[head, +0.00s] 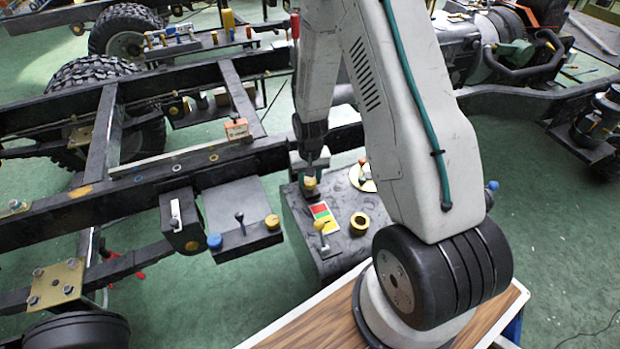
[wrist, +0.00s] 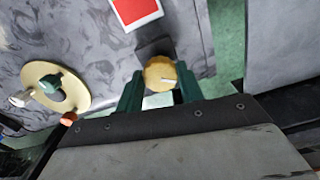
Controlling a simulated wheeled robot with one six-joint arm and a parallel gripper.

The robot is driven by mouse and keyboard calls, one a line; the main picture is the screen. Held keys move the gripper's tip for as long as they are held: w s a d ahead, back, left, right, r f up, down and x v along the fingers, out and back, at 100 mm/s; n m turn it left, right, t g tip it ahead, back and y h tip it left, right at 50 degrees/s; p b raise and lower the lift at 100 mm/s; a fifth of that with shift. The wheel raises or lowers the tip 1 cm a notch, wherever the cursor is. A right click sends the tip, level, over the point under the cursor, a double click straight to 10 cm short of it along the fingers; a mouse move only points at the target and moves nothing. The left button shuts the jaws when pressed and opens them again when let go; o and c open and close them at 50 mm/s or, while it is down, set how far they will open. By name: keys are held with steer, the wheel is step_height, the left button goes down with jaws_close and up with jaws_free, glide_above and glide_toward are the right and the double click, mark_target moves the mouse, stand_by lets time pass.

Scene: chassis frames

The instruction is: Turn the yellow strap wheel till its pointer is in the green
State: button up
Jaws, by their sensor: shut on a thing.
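The yellow wheel (wrist: 155,69) is a small ribbed knob on a dark square base, between my gripper's green fingers in the wrist view. A short white pointer mark on its face points to the right in that view. My gripper (wrist: 160,88) is shut on the wheel. In the head view my gripper (head: 312,170) reaches down onto the yellow wheel (head: 310,183) at the back left of a grey box, partly hiding it. A card (head: 323,214) with red, green and yellow areas lies in front of it; only its red part (wrist: 136,10) shows in the wrist view.
A chassis rail (head: 130,205) runs close on the left, with a bracket of small controls (head: 240,217). My arm hides the box's right part.

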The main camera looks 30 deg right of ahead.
mark_target(310, 181)
steer(key=shift+m, duration=0.8)
steer(key=o, duration=1)
steer(key=shift+r, duration=3.9)
